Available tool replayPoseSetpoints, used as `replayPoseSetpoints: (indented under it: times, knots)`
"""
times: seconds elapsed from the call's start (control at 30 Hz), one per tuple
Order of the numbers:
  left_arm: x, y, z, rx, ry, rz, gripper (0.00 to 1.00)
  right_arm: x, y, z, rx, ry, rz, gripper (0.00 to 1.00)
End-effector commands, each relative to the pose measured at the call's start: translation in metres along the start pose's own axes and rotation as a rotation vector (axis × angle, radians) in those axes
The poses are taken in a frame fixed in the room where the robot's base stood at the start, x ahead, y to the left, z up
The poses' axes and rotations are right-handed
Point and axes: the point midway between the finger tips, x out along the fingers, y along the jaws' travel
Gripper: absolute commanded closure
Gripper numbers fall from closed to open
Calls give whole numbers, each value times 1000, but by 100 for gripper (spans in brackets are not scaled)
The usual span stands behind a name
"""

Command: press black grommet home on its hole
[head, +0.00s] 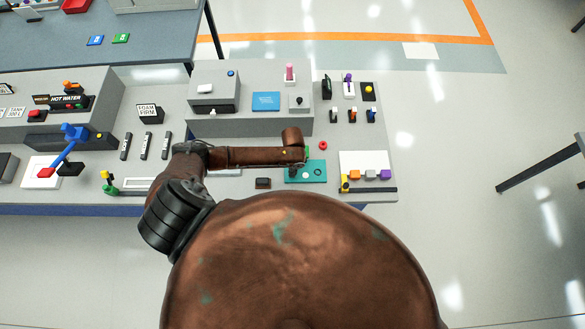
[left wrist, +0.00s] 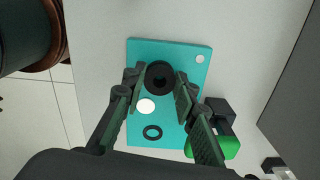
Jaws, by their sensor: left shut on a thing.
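The teal plate (head: 321,164) lies flat on the bench near its front edge. It fills the middle of the left wrist view (left wrist: 184,120). It has a white-looking open hole (left wrist: 147,106), a small corner hole (left wrist: 200,59) and a thin black ring (left wrist: 152,132). My left gripper (left wrist: 159,80) is shut on the black grommet (left wrist: 158,65), a thick dark ring between the fingertips, over the plate's upper middle. I cannot tell whether the grommet touches the plate or what lies under it. In the head view my arm hides the grommet and fingertips. My right gripper is not in view.
A green-topped black part (left wrist: 230,148) stands close beside the plate and the right finger. A small dark block (head: 263,183) lies left of the plate. A white board with coloured blocks (head: 364,160) is at right. A grey box (head: 250,120) stands behind.

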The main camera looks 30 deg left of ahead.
Motion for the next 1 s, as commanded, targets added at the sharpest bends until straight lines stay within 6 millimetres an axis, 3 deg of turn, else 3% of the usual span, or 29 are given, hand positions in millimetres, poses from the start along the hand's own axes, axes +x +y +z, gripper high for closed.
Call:
replayPoseSetpoints:
  times: [0.37, 0.4, 0.67, 0.87, 1.0]
  knots:
    - [0, 0, 0, 0, 0, 0, 90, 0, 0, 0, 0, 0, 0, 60]
    - [0, 0, 0, 0, 0, 0, 72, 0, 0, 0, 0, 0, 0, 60]
    - [0, 0, 0, 0, 0, 0, 54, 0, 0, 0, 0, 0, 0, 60]
    - [0, 0, 0, 0, 0, 0, 53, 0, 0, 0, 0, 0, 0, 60]
    - [0, 0, 0, 0, 0, 0, 44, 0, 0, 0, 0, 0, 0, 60]
